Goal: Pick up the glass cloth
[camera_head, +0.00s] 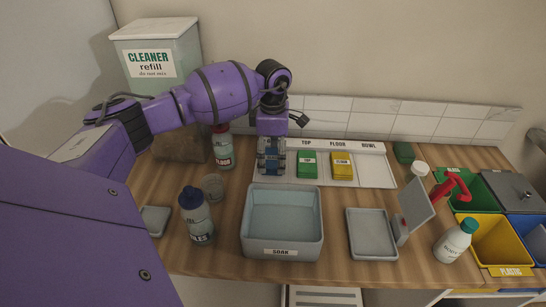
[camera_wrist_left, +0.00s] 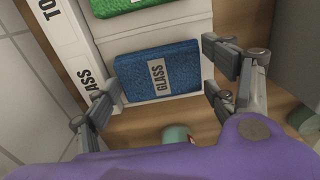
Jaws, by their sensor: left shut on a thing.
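The glass cloth (camera_wrist_left: 158,75) is a blue folded block with a white GLASS label. It shows between the fingers of my left gripper (camera_wrist_left: 164,88) in the left wrist view. In the head view my left gripper (camera_head: 271,153) points down over the left end of the white cloth tray (camera_head: 371,170), with the blue cloth partly hidden under it. The gripper is shut on the glass cloth. I cannot tell whether the cloth is clear of the tray. My right gripper is out of view.
A green cloth (camera_head: 307,165) and a yellow cloth (camera_head: 342,166) lie to the right on the tray. A FLOOR bottle (camera_head: 222,150) stands close on the left. A grey SOAK basin (camera_head: 282,222) is in front. Colored bins (camera_head: 500,240) stand at the right.

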